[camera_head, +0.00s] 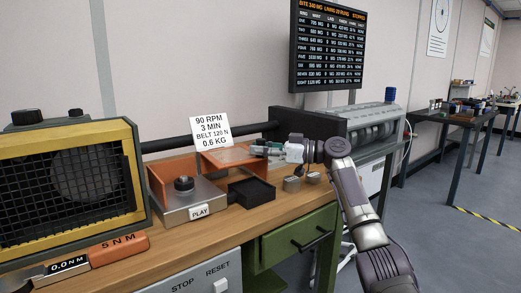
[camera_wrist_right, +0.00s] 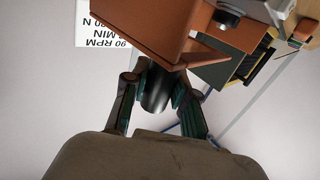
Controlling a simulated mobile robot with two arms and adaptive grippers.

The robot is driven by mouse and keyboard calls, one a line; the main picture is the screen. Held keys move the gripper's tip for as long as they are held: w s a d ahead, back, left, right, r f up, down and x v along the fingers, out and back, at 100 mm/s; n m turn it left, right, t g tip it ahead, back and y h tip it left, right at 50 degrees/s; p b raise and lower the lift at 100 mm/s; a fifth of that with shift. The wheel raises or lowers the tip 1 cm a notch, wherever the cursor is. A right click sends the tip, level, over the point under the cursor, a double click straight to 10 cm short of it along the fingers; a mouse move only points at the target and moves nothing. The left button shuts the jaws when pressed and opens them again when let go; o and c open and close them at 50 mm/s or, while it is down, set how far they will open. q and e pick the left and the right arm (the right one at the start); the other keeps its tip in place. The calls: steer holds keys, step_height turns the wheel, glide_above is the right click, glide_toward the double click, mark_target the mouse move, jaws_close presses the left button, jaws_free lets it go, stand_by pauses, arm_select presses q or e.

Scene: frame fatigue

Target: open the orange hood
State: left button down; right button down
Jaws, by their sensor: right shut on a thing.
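My right gripper (camera_head: 262,150) reaches in from the right to the hood's right edge. In the right wrist view the hood (camera_wrist_right: 150,25) is at the top, and my right gripper (camera_wrist_right: 158,92) is shut on a dark rounded handle (camera_wrist_right: 155,88) that joins the hood. In the head view this handle is mostly hidden by the fingers. My left gripper is not in view.
A grey box with a black knob and PLAY label (camera_head: 195,205) sits beside a black tray (camera_head: 251,191). Small metal pieces (camera_head: 292,184) lie right of it. A card (camera_head: 210,131) and black bar (camera_head: 170,143) are behind.

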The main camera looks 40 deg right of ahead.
steer(key=shift+f, duration=0.1)
steer(key=c, duration=0.9)
jaws_free()
steer(key=shift+d, duration=0.1)
steer(key=v, duration=1.2)
